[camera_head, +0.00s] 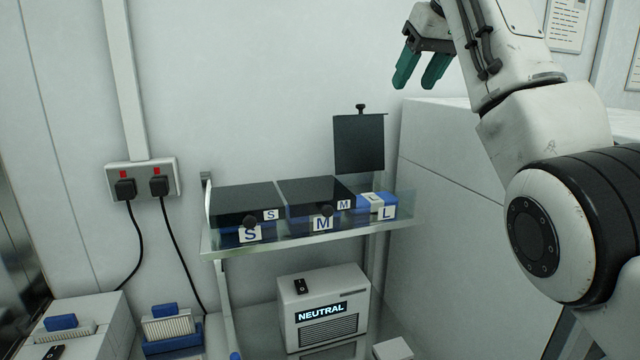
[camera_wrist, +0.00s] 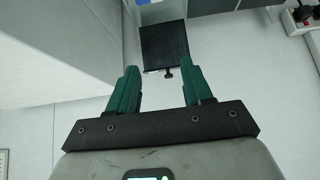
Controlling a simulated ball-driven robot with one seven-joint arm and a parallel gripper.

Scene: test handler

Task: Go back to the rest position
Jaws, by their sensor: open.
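My gripper (camera_head: 422,68) is raised at the top right of the head view, above and to the right of the shelf. Its two green fingers are apart, with nothing between them. In the wrist view my gripper (camera_wrist: 157,88) is also open and empty. Beyond its fingers a black lid (camera_wrist: 164,45) with a small knob shows. My white arm (camera_head: 525,95) comes in from the right with its elbow bent. No marker of a rest position shows.
A glass shelf (camera_head: 215,243) holds bins marked S (camera_head: 250,234), M (camera_head: 323,222) and L (camera_head: 388,212). The S and M bins have black lids; the black lid (camera_head: 358,143) above L stands upright. A NEUTRAL box (camera_head: 322,284) sits below. A white cabinet (camera_head: 450,215) stands right.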

